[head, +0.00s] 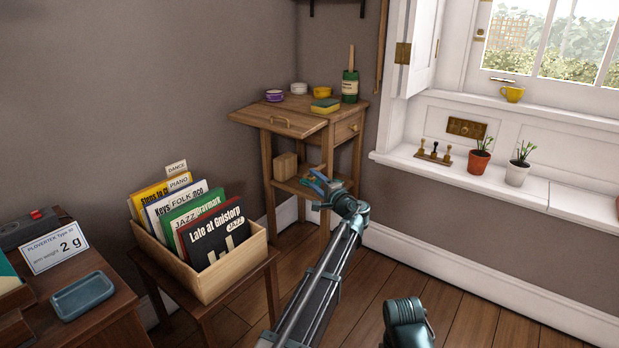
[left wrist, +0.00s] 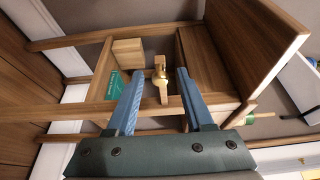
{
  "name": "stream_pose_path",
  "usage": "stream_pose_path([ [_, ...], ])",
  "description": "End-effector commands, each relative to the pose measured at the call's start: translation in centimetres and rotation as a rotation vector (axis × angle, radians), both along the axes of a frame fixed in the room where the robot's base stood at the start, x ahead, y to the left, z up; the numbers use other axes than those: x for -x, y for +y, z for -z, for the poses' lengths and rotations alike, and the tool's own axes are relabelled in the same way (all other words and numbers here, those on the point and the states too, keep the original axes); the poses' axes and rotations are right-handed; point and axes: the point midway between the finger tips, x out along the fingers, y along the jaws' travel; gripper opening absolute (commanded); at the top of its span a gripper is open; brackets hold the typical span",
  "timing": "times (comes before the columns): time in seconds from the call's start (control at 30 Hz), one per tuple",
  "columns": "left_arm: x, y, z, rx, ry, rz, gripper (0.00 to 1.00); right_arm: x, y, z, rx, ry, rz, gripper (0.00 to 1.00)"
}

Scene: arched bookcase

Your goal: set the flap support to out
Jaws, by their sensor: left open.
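A small wooden table (head: 343,118) stands in the corner, with a flap (head: 262,121) bearing a brass handle at its left. In the left wrist view a wooden bar (left wrist: 162,94) with a round brass knob (left wrist: 159,74) appears, seemingly the flap support. My left gripper (head: 320,182) is in front of the table, below its top. In the left wrist view its blue fingers (left wrist: 160,80) are open, one on each side of the knob as seen from there. I cannot tell whether they touch it. The support is not clear in the head view.
A wooden block (head: 285,166) sits on the table's lower shelf, also in the left wrist view (left wrist: 127,51). A record crate (head: 212,277) stands at left. Floor in front is clear.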

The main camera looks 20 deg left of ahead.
Motion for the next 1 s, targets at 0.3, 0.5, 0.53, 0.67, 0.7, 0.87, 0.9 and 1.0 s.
stream_pose_path([
  [0.3, 4.7, -4.9, 0.0, 0.0, 0.0, 0.002, 0.52, 0.0, 0.0, 0.0, 0.0, 0.0, 0.0, 0.5],
  [0.5, 6.1, -6.6, 0.0, 0.0, 0.0, 0.001, 0.52, 0.0, 0.0, 0.0, 0.0, 0.0, 0.0, 0.5],
  [0.53, 6.2, -6.7, 0.0, 0.0, 0.0, 0.001, 0.52, 0.0, 0.0, 0.0, 0.0, 0.0, 0.0, 0.5],
  [0.67, 6.5, -7.1, 0.0, 0.0, 0.0, 0.0, 0.52, 0.0, 0.0, 0.0, 0.0, 0.0, 0.0, 0.5],
  [0.7, 6.5, -7.1, 0.0, 0.0, 0.0, 0.0, 0.52, 0.0, 0.0, 0.0, 0.0, 0.0, 0.0, 0.5],
  [0.87, 6.5, -7.1, 0.0, 0.0, 0.0, -0.001, 0.52, 0.0, 0.0, 0.0, 0.0, 0.0, 0.0, 0.5],
  [0.9, 6.5, -7.1, 0.0, 0.0, 0.0, -0.001, 0.52, 0.0, 0.0, 0.0, 0.0, 0.0, 0.0, 0.5],
  [1.0, 6.8, -6.8, 0.2, 0.011, 0.002, -0.006, 0.52, 0.0, 0.0, 0.0, 0.0, 0.0, 0.0, 0.5],
])
